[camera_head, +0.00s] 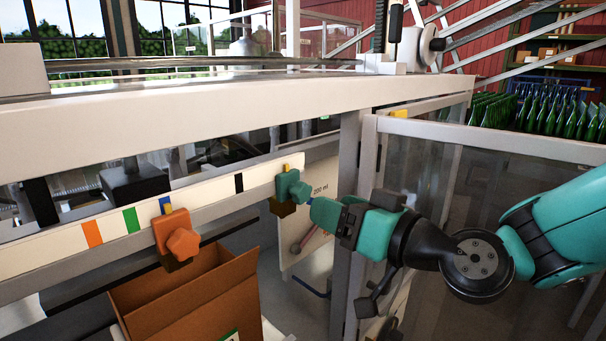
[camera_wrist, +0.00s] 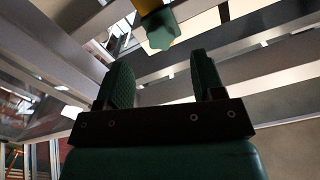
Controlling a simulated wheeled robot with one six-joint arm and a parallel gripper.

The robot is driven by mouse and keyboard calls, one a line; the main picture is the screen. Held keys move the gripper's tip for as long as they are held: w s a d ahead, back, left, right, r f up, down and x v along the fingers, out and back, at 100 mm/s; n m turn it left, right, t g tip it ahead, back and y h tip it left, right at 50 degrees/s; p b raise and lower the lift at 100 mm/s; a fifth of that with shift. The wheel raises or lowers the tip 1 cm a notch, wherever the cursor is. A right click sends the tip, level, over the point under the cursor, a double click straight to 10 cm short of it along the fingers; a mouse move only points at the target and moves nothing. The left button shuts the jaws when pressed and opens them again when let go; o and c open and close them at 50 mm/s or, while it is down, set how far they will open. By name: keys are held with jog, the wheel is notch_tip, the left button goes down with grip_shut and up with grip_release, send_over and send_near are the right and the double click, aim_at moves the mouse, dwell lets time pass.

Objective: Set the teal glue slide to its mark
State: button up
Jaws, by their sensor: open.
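The teal glue slide (camera_head: 291,188) sits on the white scale rail (camera_head: 205,194) near its right end, with a star-shaped knob and a yellow pointer on top. The rail carries an orange mark (camera_head: 92,234), a green mark (camera_head: 131,220), a blue mark (camera_head: 165,203) and a black mark (camera_head: 239,183), all left of the teal slide. My gripper (camera_head: 318,213) is just right of the teal knob. In the wrist view my gripper (camera_wrist: 162,78) is open and empty, and the teal knob (camera_wrist: 161,38) lies beyond the fingertips, apart from them.
An orange slide (camera_head: 177,240) with a knob sits on the same rail, its pointer by the blue mark. An open cardboard box (camera_head: 185,295) stands below. A grey post (camera_head: 351,170) and a clear-panelled guard (camera_head: 500,150) are close to my arm. Green bottles (camera_head: 540,113) stand behind.

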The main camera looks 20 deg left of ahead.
aim_at(305, 196)
jog(key=p+x, duration=0.3)
jog(key=x, duration=0.3)
jog(key=shift+a+r, duration=0.15)
jog(key=shift+w+a+p, duration=0.25)
jog(key=shift+a+p, duration=0.05)
jog(key=shift+a, duration=0.25)
